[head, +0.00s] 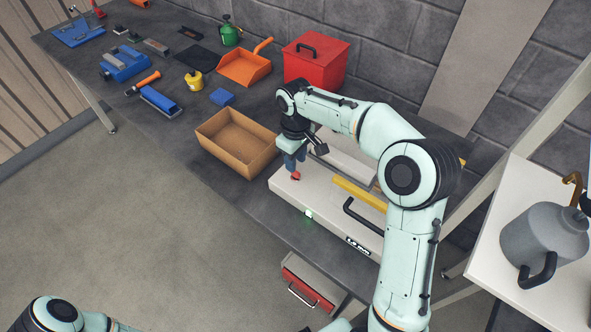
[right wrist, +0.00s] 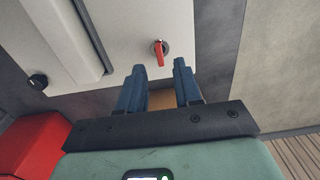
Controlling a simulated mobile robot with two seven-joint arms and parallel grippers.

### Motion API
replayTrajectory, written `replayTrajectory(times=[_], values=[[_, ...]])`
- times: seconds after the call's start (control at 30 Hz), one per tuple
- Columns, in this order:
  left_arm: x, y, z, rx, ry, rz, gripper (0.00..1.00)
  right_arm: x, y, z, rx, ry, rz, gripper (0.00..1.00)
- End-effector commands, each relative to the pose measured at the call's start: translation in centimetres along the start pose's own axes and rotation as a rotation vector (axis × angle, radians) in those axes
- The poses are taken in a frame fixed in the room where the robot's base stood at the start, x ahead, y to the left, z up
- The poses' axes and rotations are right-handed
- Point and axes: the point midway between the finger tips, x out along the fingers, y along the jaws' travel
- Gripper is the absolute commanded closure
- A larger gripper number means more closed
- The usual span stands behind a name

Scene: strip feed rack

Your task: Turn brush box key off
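The brush box (head: 330,222) is a long white box on the workbench, with a yellow strip, a black handle and a small green light (head: 308,214) glowing on its front. Its red key (head: 296,176) is on the top face near the left end. In the right wrist view the red key (right wrist: 160,54) sits on a round dark base on the white panel. My right gripper (head: 294,169) is over that end of the box. In its wrist view the two blue fingers (right wrist: 158,68) are apart with nothing between them, and the key shows just beyond the gap. My left gripper is out of view.
A brown open tray (head: 207,144) stands left of the box and a red case (head: 318,60) behind. A dark knob (right wrist: 37,81) is also on the panel. A grey canister (head: 545,245) stands on a white surface at right. Tools lie along the bench (head: 170,128).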

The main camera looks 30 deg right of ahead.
Motion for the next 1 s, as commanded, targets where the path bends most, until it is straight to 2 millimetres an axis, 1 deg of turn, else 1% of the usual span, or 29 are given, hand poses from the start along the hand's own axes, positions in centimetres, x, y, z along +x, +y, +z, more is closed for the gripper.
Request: replayTrajectory(times=[0.03, 0.1, 0.2, 0.3, 0.43, 0.67, 0.77, 0.8, 1.0], values=[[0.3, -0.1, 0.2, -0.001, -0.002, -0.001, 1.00, 1.2, -0.1, 0.1, 0.000, -0.004, -0.002, 0.66], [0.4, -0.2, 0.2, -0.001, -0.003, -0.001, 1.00, 2.4, -0.1, 0.1, 0.000, -0.004, -0.002, 0.66], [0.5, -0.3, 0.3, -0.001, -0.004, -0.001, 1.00, 3.6, 0.0, 0.0, 0.000, -0.002, -0.001, 0.66], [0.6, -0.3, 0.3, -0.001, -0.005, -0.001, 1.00, 4.4, 0.0, 0.0, -0.001, 0.000, -0.001, 0.66], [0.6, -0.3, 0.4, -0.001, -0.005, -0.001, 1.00, 4.8, 0.0, 0.0, -0.001, 0.000, 0.000, 0.66], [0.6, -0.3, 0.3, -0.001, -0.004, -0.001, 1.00, 4.8, 0.0, -0.1, 0.000, 0.001, 0.000, 0.66], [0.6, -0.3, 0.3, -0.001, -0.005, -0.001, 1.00, 4.8, 0.0, -0.1, 0.000, 0.001, 0.000, 0.95], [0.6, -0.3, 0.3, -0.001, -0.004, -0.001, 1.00, 4.8, 0.0, -0.1, 0.000, 0.001, 0.001, 1.00], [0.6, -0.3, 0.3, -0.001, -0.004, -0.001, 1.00, 4.8, 0.0, -0.1, 0.002, 0.001, 0.001, 1.00]])
